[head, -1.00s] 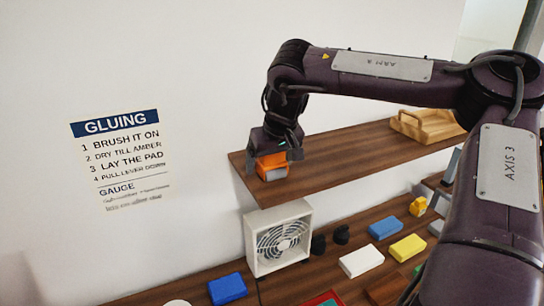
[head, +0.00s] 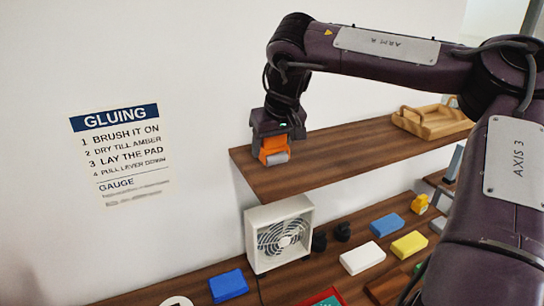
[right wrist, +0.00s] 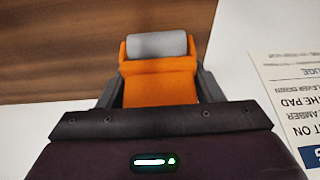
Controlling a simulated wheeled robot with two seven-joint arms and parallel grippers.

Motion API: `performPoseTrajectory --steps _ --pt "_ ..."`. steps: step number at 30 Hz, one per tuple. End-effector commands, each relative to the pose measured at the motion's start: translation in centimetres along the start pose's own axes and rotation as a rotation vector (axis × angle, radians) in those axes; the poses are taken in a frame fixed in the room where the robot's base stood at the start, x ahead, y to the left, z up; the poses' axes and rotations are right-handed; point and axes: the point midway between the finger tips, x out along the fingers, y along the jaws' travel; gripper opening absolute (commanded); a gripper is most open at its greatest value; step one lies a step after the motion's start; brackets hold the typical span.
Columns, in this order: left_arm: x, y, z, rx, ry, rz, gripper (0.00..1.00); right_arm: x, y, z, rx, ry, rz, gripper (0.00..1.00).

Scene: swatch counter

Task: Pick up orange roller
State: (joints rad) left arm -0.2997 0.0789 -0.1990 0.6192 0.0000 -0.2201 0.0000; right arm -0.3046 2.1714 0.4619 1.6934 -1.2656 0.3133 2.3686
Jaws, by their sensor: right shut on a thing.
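The orange roller (head: 272,147) has an orange body and a grey cylinder at one end. It is at the left end of the wooden wall shelf (head: 340,160). My right gripper (head: 275,142) comes down on it from above and is shut on its orange body. In the right wrist view the orange roller (right wrist: 160,80) sits between the two dark fingers, with its grey cylinder pointing away from the palm. Whether it touches the shelf or is just clear of it, I cannot tell. My left gripper is not in view.
A wooden tray with handles (head: 430,121) stands at the shelf's right end. Below, the counter holds a white fan (head: 279,235), blue blocks (head: 228,286), a white block (head: 362,258) and a yellow block (head: 409,245). A gluing sign (head: 120,150) is on the wall. The middle of the shelf is clear.

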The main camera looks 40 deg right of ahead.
Motion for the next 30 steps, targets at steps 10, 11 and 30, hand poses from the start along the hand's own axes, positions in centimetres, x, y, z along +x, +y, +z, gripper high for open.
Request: performPoseTrajectory --steps 10,11,30 --pt "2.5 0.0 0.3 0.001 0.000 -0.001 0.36 -9.1 -0.1 -3.9 0.001 0.009 0.005 0.33" --pt "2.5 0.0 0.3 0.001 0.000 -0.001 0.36 -9.8 -0.1 -4.2 0.003 0.007 0.004 0.33" --pt "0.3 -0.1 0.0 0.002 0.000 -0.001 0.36 -15.9 0.0 -6.6 -0.001 0.002 -0.001 0.33"
